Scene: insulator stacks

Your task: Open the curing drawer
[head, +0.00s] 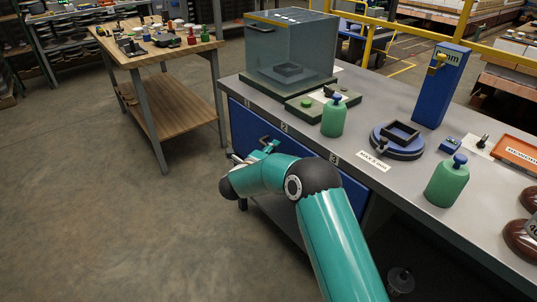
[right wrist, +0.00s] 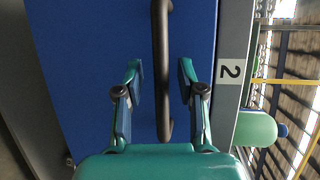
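A blue drawer front (head: 243,124) is set in the front of the grey workbench, below a label "2". It fills much of the right wrist view (right wrist: 90,70), and it looks shut. Its dark bar handle (right wrist: 163,60) runs up and down through that view. My right gripper (right wrist: 160,78) is open, with one teal finger on each side of the handle and a gap on both sides. In the head view the right gripper (head: 262,150) is at the drawer front, partly hidden by my arm. My left gripper is not in view.
On the bench (head: 300,130) stand a clear-sided box (head: 290,45), green bottles (head: 334,117), a blue round fixture (head: 398,140) and a blue post (head: 442,85). A wooden table (head: 160,50) stands at the left. The floor before the drawer is clear.

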